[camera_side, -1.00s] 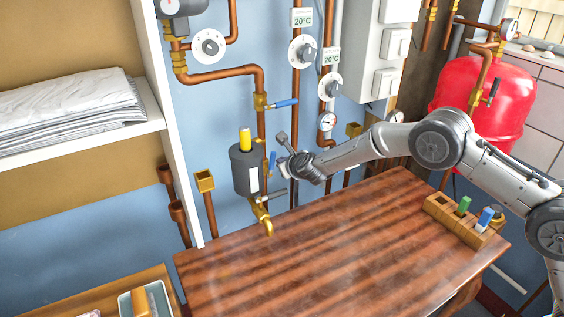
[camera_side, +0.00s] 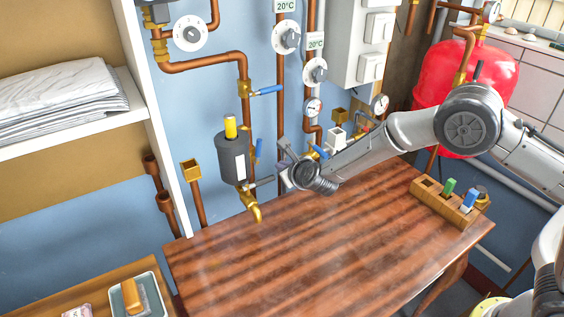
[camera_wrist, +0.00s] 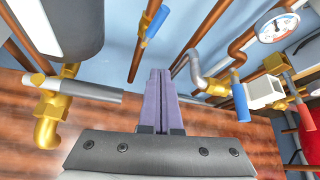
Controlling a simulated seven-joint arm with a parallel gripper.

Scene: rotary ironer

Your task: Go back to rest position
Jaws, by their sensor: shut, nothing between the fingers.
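My gripper (camera_side: 285,163) is at the end of my grey arm, above the back edge of the wooden table (camera_side: 300,255). In the wrist view my gripper (camera_wrist: 160,75) shows as two purple fingers pressed together with nothing between them. To its left in the side view is a dark grey canister (camera_side: 232,160) with a yellow top and a brass spout (camera_side: 251,203). The canister's lower part and the brass spout (camera_wrist: 50,118) also show at the left of the wrist view. My gripper appears apart from them.
Copper pipes with blue-handled valves (camera_side: 266,91) line the blue wall behind. A wooden block (camera_side: 449,203) with green and blue pieces sits at the table's right end. A red tank (camera_side: 430,75) stands at the back right. The middle of the table is clear.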

